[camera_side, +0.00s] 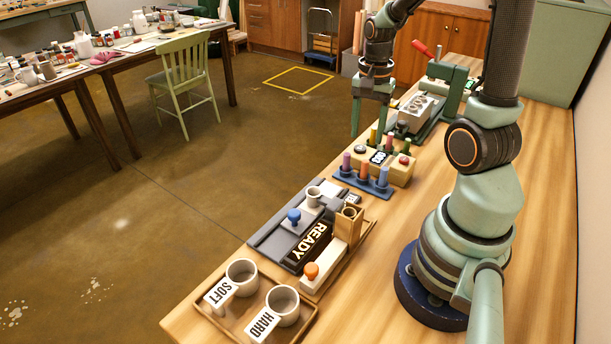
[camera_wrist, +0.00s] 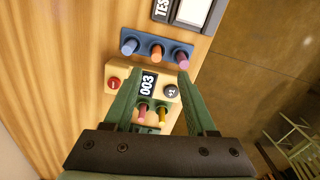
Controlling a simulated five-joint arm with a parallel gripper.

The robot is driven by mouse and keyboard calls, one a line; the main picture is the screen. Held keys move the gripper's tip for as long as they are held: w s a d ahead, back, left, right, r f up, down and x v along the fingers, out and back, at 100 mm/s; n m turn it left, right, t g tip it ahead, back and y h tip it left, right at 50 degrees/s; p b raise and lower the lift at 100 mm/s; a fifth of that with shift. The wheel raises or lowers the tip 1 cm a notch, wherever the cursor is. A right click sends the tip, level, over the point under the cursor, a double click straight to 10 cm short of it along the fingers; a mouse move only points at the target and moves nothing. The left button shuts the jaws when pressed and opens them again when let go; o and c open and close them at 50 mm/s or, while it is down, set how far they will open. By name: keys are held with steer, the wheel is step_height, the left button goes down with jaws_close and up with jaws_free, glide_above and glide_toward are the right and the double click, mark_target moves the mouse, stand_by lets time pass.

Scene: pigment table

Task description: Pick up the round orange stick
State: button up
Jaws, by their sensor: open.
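The round orange stick (camera_side: 364,170) stands upright in the middle of a blue rack (camera_side: 350,182), between a purple stick (camera_side: 346,160) and a blue stick (camera_side: 383,176). In the wrist view the orange stick (camera_wrist: 156,53) shows end-on in the rack, beyond my fingertips. My gripper (camera_side: 370,128) is open and points down, further back than the blue rack. In the wrist view my gripper (camera_wrist: 160,80) has its two green fingers apart on either side of the box with the 003 display (camera_wrist: 147,84). Nothing appears to be held.
Behind the blue rack, several sticks, including pink (camera_side: 389,140) and yellow (camera_side: 374,134), stand close to my fingers. A press with a green frame (camera_side: 452,85) stands further back. The READY station (camera_side: 312,246) and two cups are nearer the front.

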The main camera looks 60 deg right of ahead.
mark_target(366, 161)
step_height(366, 161, down, 4)
steer(key=shift+f, duration=0.1)
steer(key=f, duration=0.3)
steer(key=shift+s+a+f, duration=0.1)
steer(key=shift+s+f, duration=0.25)
steer(key=shift+s, duration=0.05)
steer(key=shift+f, duration=0.7)
jaws_close()
